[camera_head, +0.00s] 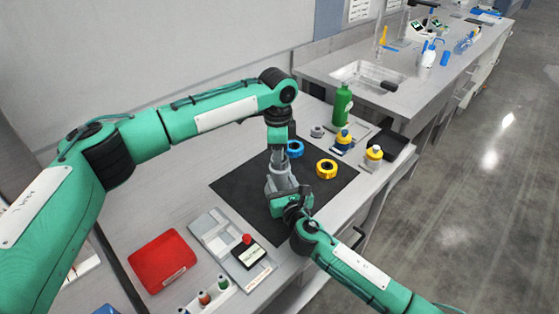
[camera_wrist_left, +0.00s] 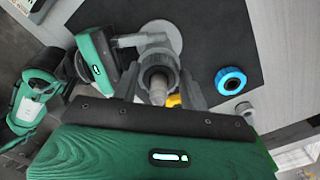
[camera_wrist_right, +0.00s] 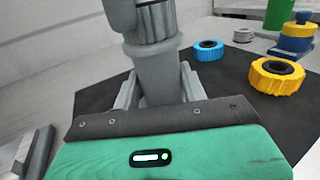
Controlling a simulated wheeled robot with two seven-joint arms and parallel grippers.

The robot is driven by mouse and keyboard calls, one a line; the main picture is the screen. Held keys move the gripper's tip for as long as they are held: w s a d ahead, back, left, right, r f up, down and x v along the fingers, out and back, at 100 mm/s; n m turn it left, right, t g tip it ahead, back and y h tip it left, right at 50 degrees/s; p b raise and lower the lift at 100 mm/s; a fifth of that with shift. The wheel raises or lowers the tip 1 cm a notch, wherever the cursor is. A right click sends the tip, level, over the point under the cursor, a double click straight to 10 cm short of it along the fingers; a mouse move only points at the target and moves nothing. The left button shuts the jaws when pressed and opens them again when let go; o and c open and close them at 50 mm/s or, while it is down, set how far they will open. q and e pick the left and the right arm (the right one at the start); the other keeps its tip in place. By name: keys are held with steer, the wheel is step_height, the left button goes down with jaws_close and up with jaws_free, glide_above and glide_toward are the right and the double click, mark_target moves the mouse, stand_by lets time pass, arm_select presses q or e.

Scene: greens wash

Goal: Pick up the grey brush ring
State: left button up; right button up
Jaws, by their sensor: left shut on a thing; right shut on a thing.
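A small grey ring (camera_head: 317,131) lies on the bench beyond the blue ring (camera_head: 295,149), off the black mat. It also shows in the right wrist view (camera_wrist_right: 243,35) and the left wrist view (camera_wrist_left: 244,108). My left gripper (camera_head: 278,158) comes down from above and is shut on the upper part of a grey cylindrical piece (camera_wrist_right: 155,75). My right gripper (camera_head: 290,196) is shut on the same grey piece lower down. The piece stands roughly upright over the black mat (camera_head: 235,190), partly hidden by the fingers. Both grippers are apart from the small grey ring.
A yellow ring (camera_head: 326,169) lies on the mat's right side. A green bottle (camera_head: 342,104) and yellow-topped blue piece (camera_head: 343,139) stand behind. A red tray (camera_head: 162,261), a red-button box (camera_head: 249,252) and small bottles (camera_head: 204,297) are at the front left.

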arm_select(q)
step_height(320, 180, up, 10)
arm_select(e)
steer(key=o, duration=1.3)
steer(key=shift+c, duration=0.2)
